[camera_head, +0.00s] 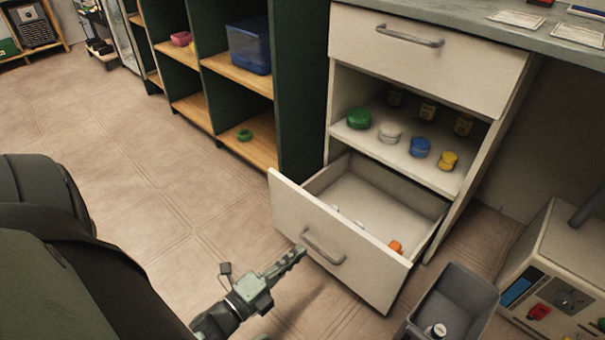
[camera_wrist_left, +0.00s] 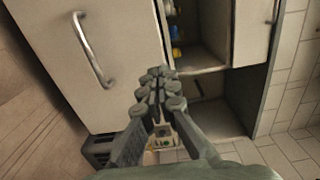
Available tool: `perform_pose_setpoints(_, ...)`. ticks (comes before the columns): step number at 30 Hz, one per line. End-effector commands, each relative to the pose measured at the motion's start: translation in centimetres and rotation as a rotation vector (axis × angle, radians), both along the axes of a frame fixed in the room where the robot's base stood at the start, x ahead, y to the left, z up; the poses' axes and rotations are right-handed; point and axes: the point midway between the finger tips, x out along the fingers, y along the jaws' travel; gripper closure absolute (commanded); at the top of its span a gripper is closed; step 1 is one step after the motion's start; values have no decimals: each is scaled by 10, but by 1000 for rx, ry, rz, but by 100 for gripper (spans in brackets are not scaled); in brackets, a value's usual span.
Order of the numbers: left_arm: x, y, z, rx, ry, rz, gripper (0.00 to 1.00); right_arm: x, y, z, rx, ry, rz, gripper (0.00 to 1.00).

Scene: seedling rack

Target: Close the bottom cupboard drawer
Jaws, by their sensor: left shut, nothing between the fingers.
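The bottom cupboard drawer (camera_head: 325,244) is pulled well out of the white cupboard. Its pale front has a metal bar handle (camera_head: 323,246), and inside lie an orange item (camera_head: 395,247) and small whitish items. My left gripper (camera_head: 298,252) is shut and empty, in front of the drawer front and just left of its handle. I cannot tell whether the fingertips touch the panel. In the left wrist view the shut fingers (camera_wrist_left: 160,74) show beside the drawer front (camera_wrist_left: 125,60). My right gripper is not in view.
The top drawer (camera_head: 425,60) is shut. The open shelf (camera_head: 400,155) below it holds several coloured-lid jars. A grey bin (camera_head: 480,293) stands right of the open drawer, near a white machine (camera_head: 560,265). A green shelf unit (camera_head: 300,80) is left; floor in front is clear.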

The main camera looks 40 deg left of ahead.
Motion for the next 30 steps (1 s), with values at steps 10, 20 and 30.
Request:
perform_pose_setpoints(10,76,-6,0,-1,-5,-2,100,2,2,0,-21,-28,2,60)
perform_pose_setpoints(20,109,-9,0,-2,-2,-1,100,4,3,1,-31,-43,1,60)
perform_pose_setpoints(30,111,-9,1,-2,-2,-1,100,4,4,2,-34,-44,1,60)
